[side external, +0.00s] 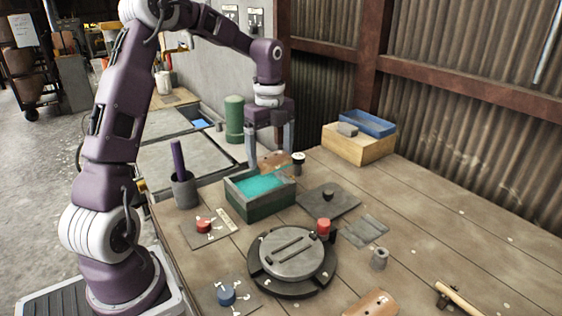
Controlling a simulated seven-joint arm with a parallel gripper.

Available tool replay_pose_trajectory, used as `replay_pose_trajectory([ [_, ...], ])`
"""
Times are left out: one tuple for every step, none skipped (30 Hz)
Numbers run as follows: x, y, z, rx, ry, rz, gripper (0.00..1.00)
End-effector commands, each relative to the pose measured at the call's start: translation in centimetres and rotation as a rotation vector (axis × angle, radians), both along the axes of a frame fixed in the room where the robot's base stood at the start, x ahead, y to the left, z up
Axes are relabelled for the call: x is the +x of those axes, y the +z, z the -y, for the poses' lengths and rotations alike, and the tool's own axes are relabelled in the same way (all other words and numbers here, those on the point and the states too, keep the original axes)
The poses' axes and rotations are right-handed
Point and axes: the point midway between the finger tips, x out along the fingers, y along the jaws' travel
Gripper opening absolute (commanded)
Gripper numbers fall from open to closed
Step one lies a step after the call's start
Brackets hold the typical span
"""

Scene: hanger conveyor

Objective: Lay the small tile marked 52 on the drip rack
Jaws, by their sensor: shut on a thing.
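My gripper (270,158) points down at the back of the green box, its two fingers shut on a brown-orange tile (273,161). The tile is just above or behind the far edge of the teal-filled green box (262,209); I cannot tell which. No number can be read on it. A flat grey slatted piece (366,231) lies on the table to the right and looks like the drip rack. Another brown-orange curved tile (372,304) lies at the bottom edge, partly cut off.
A round grey turntable (291,254) with a red knob stands in front of the green box. A dark plate (329,201) lies right of the box. A dark cup (183,190) stands left. A wooden block with a blue tray (368,123) is at the back. The right tabletop is mostly clear.

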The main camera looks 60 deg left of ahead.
Motion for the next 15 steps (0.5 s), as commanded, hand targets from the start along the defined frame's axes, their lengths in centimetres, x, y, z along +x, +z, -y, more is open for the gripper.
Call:
replay_pose_trajectory([
  [1.6,-0.6,1.7,0.001,-0.001,-0.001,0.43],
  [2.5,-0.9,2.8,0.001,0.006,0.0,0.43],
  [3.8,-1.4,4.2,0.002,0.016,0.0,0.43],
  [4.8,-1.7,5.4,0.003,0.022,0.0,0.43],
  [5.7,-2.1,6.7,0.003,0.026,0.0,0.43],
  [7.0,-2.5,8.5,0.003,0.029,0.001,0.43],
  [7.9,-2.8,10.0,0.003,0.028,0.001,0.43],
  [8.8,-3.1,11.6,0.003,0.025,0.001,0.43],
  [9.7,-3.4,13.5,0.003,0.02,0.001,0.43],
  [10.3,-3.5,14.9,0.003,0.016,0.002,0.43],
  [10.9,-3.6,16.2,0.003,0.01,0.003,0.43],
  [11.4,-3.8,17.8,0.002,0.002,0.002,0.43],
  [11.7,-3.8,18.8,0.002,-0.005,0.002,0.43],
  [12.0,-3.8,19.7,0.002,-0.01,0.002,0.43],
  [12.2,-3.8,20.7,0.0,-0.017,0.002,0.43],
])
